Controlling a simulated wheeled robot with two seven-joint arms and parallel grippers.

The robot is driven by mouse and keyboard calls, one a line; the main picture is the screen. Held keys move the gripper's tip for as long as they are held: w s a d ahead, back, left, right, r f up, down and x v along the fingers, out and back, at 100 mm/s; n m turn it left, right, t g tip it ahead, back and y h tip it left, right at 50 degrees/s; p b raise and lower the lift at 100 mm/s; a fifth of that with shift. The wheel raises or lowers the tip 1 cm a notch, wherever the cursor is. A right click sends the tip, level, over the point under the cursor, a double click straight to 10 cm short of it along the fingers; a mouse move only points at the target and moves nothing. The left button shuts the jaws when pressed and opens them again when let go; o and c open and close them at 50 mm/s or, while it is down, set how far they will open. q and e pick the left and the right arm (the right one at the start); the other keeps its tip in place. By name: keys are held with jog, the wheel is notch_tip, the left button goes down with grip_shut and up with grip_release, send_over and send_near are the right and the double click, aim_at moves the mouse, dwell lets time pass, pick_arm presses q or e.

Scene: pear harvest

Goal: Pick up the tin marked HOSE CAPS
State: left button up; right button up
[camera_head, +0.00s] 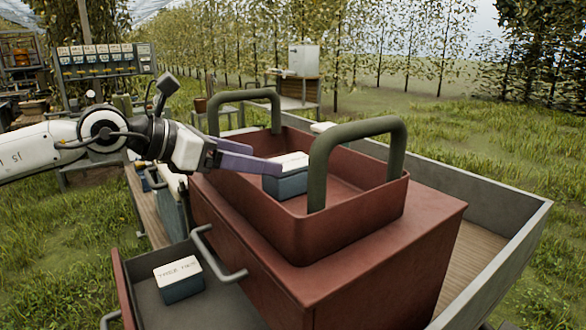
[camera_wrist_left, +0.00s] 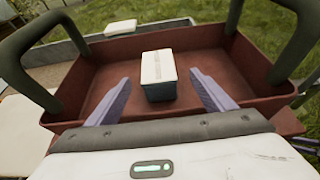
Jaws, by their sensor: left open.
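A blue tin with a white lid (camera_head: 287,183) stands in the red handled tray; the writing on its lid is too small to read. It also shows in the left wrist view (camera_wrist_left: 159,72). My left gripper (camera_head: 268,163), with purple fingers, is open over the tray's left side, its tips close to this tin. In the wrist view the fingers (camera_wrist_left: 160,78) stand to either side of the tin, with gaps. A second blue tin with a white lid (camera_head: 180,280) sits in the open drawer; its lettering is not clearly legible.
The red tray (camera_head: 362,208) has two tall green handles (camera_head: 398,155) and rests on a red chest (camera_head: 400,270). The open drawer (camera_head: 225,305) juts out at front left. A grey-sided cart bed (camera_head: 500,255) lies to the right. Another white-topped item (camera_head: 322,127) is behind the tray.

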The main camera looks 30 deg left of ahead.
aim_at(283, 162)
pick_arm(q)
jog(key=shift+p+x, duration=0.3)
jog(key=shift+x, duration=0.55)
jog(key=p+x, duration=0.2)
jog(key=x, duration=0.2)
jog(key=shift+w+p, duration=0.3)
jog(key=shift+w, duration=0.05)
jog(key=shift+w+f, duration=0.15)
jog(key=shift+w, duration=0.15)
jog(key=c, duration=1.3)
